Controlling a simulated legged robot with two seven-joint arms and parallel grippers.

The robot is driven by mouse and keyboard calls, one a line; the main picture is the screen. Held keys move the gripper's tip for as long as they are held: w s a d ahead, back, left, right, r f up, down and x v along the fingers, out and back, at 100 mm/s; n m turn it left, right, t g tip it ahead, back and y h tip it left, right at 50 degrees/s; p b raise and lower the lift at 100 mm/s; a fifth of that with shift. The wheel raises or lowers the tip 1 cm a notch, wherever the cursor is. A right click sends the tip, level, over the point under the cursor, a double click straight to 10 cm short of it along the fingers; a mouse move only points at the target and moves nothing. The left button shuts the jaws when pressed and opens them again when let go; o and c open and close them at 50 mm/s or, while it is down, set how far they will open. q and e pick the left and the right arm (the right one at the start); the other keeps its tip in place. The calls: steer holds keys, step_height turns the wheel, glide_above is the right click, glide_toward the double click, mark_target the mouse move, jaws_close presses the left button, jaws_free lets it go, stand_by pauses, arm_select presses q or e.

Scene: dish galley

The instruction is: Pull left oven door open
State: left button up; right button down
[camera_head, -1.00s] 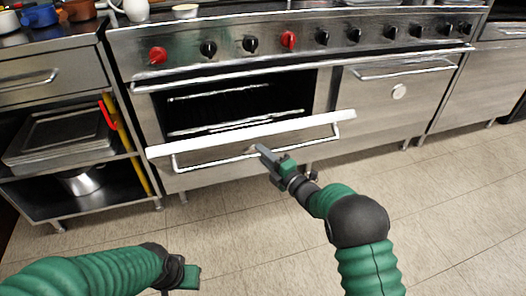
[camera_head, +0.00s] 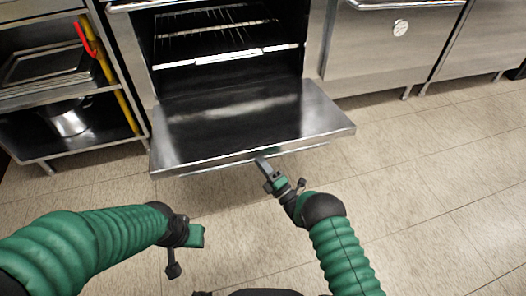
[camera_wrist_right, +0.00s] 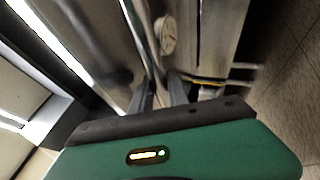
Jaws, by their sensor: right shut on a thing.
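The left oven door (camera_head: 235,120) is swung down to near horizontal, its inner face up, and the dark oven cavity (camera_head: 215,45) with wire racks is exposed. My right gripper (camera_head: 262,164) is at the front edge of the door, near its middle. It is shut on the door handle, which is mostly hidden below that edge; the handle bar (camera_wrist_right: 149,50) runs between the fingers (camera_wrist_right: 160,95) in the right wrist view. My left gripper (camera_head: 185,248) hangs over the floor, apart from the oven; its jaw state is unclear.
A shut right oven door (camera_head: 385,50) with a round badge is to the right. An open shelf unit (camera_head: 55,100) with trays and a metal pot (camera_head: 70,122) stands at the left. The tiled floor (camera_head: 430,190) in front is clear.

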arm_select(q)
steer(key=shift+d+f, duration=0.3)
steer(key=shift+d, duration=0.1)
arm_select(e)
steer(key=shift+w+a+f+y, duration=0.15)
steer(key=shift+f+y, duration=0.15)
steer(key=shift+f, duration=0.6)
steer(key=c, duration=1.3)
jaws_free()
arm_select(q)
steer(key=shift+a, duration=0.1)
steer(key=w+p+v, duration=0.1)
steer(key=p+v, duration=0.6)
steer(key=shift+w+r, duration=0.3)
arm_select(e)
steer(key=v, duration=1.7)
steer(key=shift+f, duration=0.3)
steer(key=shift+w, duration=0.1)
